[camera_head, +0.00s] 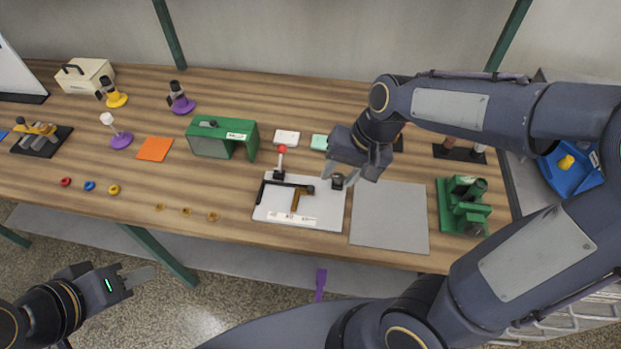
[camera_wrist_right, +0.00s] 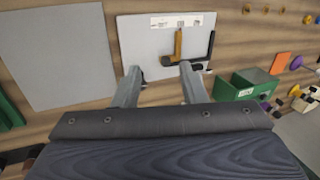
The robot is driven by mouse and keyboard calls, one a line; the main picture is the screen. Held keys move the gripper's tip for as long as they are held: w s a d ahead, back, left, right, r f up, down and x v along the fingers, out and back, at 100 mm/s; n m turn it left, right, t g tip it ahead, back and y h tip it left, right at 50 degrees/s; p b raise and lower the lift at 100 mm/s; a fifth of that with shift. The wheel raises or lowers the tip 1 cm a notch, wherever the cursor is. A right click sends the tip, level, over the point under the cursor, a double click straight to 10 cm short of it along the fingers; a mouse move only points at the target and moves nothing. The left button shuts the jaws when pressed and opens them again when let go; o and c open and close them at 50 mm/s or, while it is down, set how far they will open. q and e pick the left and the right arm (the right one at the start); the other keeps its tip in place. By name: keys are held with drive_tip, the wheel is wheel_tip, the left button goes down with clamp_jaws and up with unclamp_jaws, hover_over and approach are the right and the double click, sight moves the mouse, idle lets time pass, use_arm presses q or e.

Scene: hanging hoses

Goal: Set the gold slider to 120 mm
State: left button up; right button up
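The gold slider (camera_head: 296,201) is a short gold bar on a white board (camera_head: 325,216), joined to a black L-shaped rail (camera_head: 289,184). In the right wrist view the gold slider (camera_wrist_right: 178,43) stands against the black rail (camera_wrist_right: 190,60). The board's printed label is too small to read. My right gripper (camera_head: 360,178) is over the board's right edge, right of the slider.
A red-knobbed lever (camera_head: 282,152) stands at the board's back edge, and a small dark knob (camera_head: 338,181) at its right. A grey mat (camera_head: 390,217) lies to the right, before a green machine (camera_head: 464,205). A green box (camera_head: 222,137) stands behind left.

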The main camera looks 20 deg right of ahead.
sight(311, 188)
drive_tip(key=w+a+f+h, duration=0.1)
drive_tip(key=w, duration=0.1)
drive_tip(key=w+a+f+g+h+p, duration=0.1)
drive_tip(key=w+f, duration=0.1)
drive_tip(key=w, duration=0.1)
drive_tip(key=w+a+f+m+h+p, duration=0.1)
drive_tip(key=w+a+f, duration=0.1)
drive_tip(key=shift+w+f+h, duration=0.2)
drive_tip(key=shift+w+h, duration=0.15)
drive_tip(key=shift+h, duration=0.05)
drive_tip(key=shift+f, duration=4)
clamp_jaws()
drive_tip(key=shift+d, duration=0.1)
